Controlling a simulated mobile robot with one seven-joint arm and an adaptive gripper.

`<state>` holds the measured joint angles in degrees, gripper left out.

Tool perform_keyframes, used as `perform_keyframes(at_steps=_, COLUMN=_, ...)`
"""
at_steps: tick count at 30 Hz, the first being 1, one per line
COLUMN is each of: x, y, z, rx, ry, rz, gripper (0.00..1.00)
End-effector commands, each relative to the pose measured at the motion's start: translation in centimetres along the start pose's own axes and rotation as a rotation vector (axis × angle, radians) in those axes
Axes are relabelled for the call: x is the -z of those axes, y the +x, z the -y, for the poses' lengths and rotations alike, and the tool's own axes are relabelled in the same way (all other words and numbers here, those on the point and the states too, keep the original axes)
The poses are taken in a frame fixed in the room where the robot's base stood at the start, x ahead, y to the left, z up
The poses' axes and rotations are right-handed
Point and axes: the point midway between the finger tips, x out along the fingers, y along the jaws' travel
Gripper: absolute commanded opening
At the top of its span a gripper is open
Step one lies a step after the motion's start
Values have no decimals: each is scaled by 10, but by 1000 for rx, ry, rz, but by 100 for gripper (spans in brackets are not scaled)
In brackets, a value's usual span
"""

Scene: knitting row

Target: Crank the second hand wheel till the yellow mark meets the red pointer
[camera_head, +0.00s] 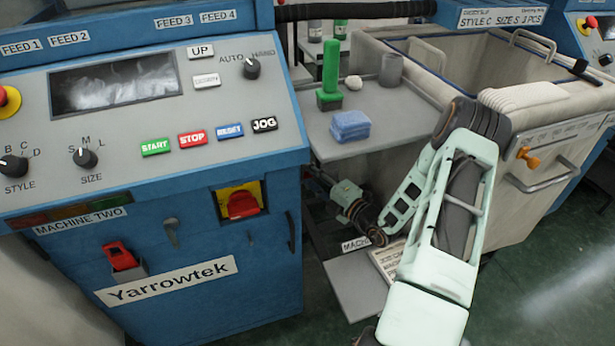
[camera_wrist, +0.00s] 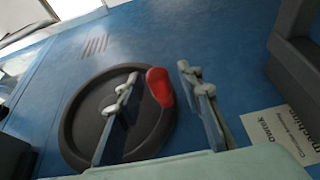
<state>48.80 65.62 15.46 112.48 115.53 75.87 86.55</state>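A dark round hand wheel (camera_wrist: 82,130) is set on a blue panel in the wrist view. A red rounded piece (camera_wrist: 160,87), which looks like a knob, sits at its right rim. My gripper (camera_wrist: 157,72) is open, with one finger in front of the wheel and the other to the right of the red piece. The red piece shows between the fingers, and I see no clear grip on it. I cannot make out a yellow mark or a separate red pointer. In the head view, the wheel and my fingertips are hidden beside the blue machine (camera_head: 190,290).
A grey shelf (camera_head: 385,135) with a blue folded cloth (camera_head: 350,126) and a green item (camera_head: 330,75) is above my wrist. A large beige bin (camera_head: 560,130) stands to the right. A white label (camera_wrist: 280,135) is on the panel. Green floor is clear at lower right.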

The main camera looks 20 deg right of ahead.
Motion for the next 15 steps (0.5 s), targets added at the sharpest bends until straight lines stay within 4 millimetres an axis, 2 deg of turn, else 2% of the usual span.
perform_keyframes(at_steps=9, x=0, y=4, z=0, rx=0, ry=-1, rz=0, gripper=34)
perform_keyframes(at_steps=15, x=0, y=3, z=0, rx=0, ry=-1, rz=0, gripper=13)
